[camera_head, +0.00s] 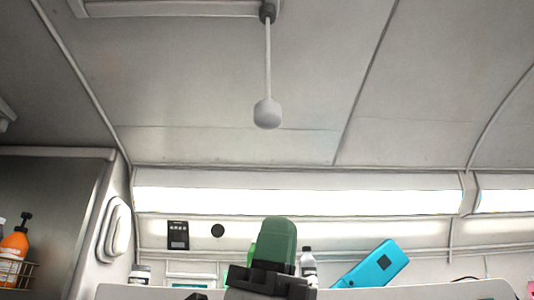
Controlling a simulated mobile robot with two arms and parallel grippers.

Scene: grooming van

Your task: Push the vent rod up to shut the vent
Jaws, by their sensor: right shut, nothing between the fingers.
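The vent rod (268,60) hangs down from the ceiling, thin and pale, with a dark collar at its top. A rounded light-grey knob (267,113) forms its lower end. The edge of the vent frame (170,8) shows at the top; most of the vent is cut off by the picture's edge. My right gripper (277,240), dark with green at its tip, points up at the bottom middle. It is shut and empty, well below the knob in the picture and apart from it. My left gripper cannot be made out.
An orange pump bottle (14,250) stands in a wire rack at the left. A lit strip (300,201) runs along the back wall. The space around the knob is clear.

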